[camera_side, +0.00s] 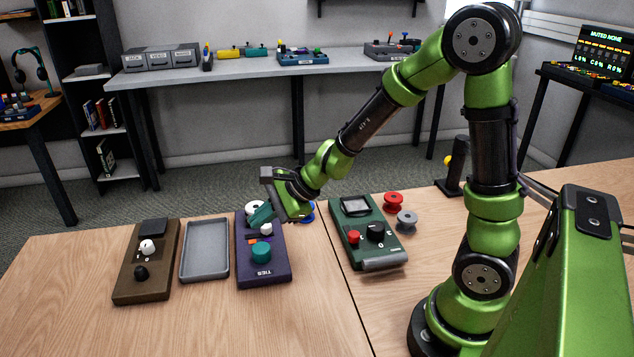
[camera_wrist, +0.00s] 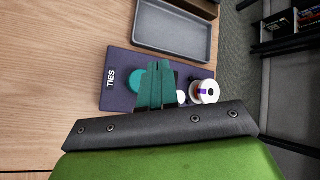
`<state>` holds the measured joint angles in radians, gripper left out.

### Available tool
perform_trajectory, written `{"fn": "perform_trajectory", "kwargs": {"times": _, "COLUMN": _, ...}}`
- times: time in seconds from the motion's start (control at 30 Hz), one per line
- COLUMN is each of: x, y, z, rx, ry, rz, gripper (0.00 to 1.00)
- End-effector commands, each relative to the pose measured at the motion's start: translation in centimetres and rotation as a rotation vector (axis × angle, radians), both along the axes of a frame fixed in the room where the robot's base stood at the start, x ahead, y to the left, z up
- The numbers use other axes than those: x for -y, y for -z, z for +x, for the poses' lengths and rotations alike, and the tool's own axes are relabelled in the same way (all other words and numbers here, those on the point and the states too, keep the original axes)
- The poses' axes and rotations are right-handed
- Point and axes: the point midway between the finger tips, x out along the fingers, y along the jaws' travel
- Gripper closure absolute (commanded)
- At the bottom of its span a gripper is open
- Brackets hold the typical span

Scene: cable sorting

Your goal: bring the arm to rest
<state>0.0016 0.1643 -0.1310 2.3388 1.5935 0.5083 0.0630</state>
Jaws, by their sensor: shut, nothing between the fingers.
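My gripper (camera_side: 257,217) is at the end of my green arm, above the purple TIES box (camera_side: 264,276). Its teal fingers point down and lie together with nothing between them. They also show close together in the wrist view (camera_wrist: 159,72), in front of the purple box (camera_wrist: 119,88). The box carries a teal knob (camera_side: 261,253) and a small white knob (camera_side: 266,229). A white spool (camera_side: 253,207) is near its far end, partly behind the fingers. I cannot tell whether the fingertips touch anything.
A grey tray (camera_side: 205,277) and a brown box (camera_side: 128,293) are left of the purple box. A blue spool (camera_side: 308,212) is partly hidden behind my gripper. To the right are a green device (camera_side: 375,254), a red spool (camera_side: 393,200) and a grey spool (camera_side: 407,219). The front-left table is clear.

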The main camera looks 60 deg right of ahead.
Motion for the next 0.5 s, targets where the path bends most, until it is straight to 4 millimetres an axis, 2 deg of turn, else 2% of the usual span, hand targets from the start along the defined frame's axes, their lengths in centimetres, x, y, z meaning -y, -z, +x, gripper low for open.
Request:
{"fn": "perform_trajectory", "kwargs": {"times": 0.13, "x": 0.06, "y": -0.87, "z": 0.02, "rx": 0.002, "ry": 0.002, "rz": -0.003, "gripper": 1.00}}
{"fn": "perform_trajectory", "kwargs": {"times": 0.5, "x": 0.05, "y": -0.89, "z": 0.00, "rx": 0.000, "ry": 0.002, "rz": -0.002, "gripper": 1.00}}
